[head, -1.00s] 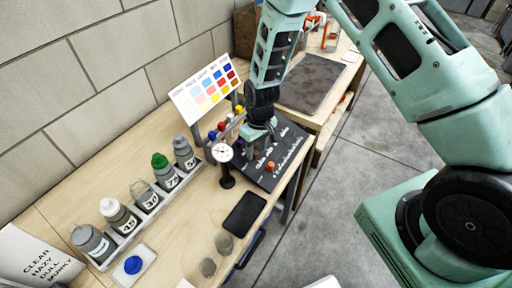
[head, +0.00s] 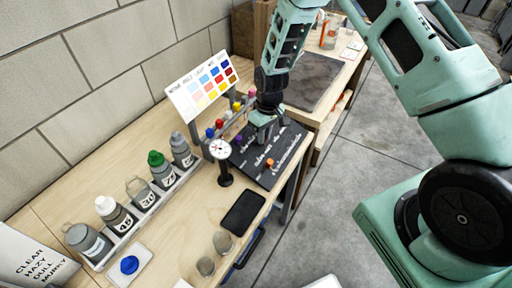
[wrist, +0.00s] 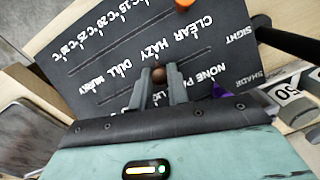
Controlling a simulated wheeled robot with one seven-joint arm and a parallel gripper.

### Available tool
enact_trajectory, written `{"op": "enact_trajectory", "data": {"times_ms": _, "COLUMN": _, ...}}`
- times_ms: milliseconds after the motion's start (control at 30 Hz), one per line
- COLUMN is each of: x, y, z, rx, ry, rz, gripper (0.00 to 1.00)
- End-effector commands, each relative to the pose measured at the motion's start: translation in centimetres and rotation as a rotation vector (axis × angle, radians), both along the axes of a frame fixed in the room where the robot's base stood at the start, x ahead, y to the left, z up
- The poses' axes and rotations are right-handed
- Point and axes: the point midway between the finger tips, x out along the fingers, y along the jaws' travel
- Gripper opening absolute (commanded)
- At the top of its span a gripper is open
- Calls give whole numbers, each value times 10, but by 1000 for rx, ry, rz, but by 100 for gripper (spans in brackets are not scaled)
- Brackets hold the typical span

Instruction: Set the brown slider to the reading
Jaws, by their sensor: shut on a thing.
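The brown slider (wrist: 158,75) is a small round knob on the dark labelled board (wrist: 85,55). It sits between the two fingertips of my gripper (wrist: 160,82) in the wrist view, with the fingers closed on its sides. It is on the slot beside the row CLEAR, HAZY, DULL, MURKY, around the middle; I cannot tell the exact mark it lines up with. In the head view my gripper (head: 264,133) is low over the board (head: 250,168) and hides the brown slider.
An orange knob (head: 269,162) and a purple knob (wrist: 221,90) are on the board. A dial gauge (head: 220,149) stands at its left. A colour chart (head: 203,87), a rack of labelled bottles (head: 158,200), a CLEAR-to-MURKY card (head: 30,262) and a black pad (head: 243,212) are around.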

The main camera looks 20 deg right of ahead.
Motion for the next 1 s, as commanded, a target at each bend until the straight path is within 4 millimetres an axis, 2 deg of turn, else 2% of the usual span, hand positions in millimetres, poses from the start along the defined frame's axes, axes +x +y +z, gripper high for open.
{"op": "enact_trajectory", "data": {"times_ms": 33, "x": 9, "y": -12, "z": -4, "rx": 1, "ry": -5, "rz": -6, "gripper": 0}}
{"op": "enact_trajectory", "data": {"times_ms": 100, "x": 18, "y": -25, "z": -3, "rx": -1, "ry": -4, "rz": -4, "gripper": 0}}
{"op": "enact_trajectory", "data": {"times_ms": 200, "x": 27, "y": -37, "z": -2, "rx": 0, "ry": -3, "rz": -3, "gripper": 0}}
{"op": "enact_trajectory", "data": {"times_ms": 333, "x": 31, "y": -43, "z": -1, "rx": 0, "ry": 0, "rz": 0, "gripper": 0}}
{"op": "enact_trajectory", "data": {"times_ms": 600, "x": 30, "y": -43, "z": 0, "rx": 0, "ry": 0, "rz": 1, "gripper": 0}}
{"op": "enact_trajectory", "data": {"times_ms": 633, "x": 30, "y": -43, "z": 0, "rx": 0, "ry": 0, "rz": 1, "gripper": 25}}
{"op": "enact_trajectory", "data": {"times_ms": 700, "x": 30, "y": -43, "z": 0, "rx": 0, "ry": 0, "rz": 0, "gripper": 39}}
{"op": "enact_trajectory", "data": {"times_ms": 1000, "x": 31, "y": -43, "z": 2, "rx": -1, "ry": -1, "rz": 0, "gripper": 39}}
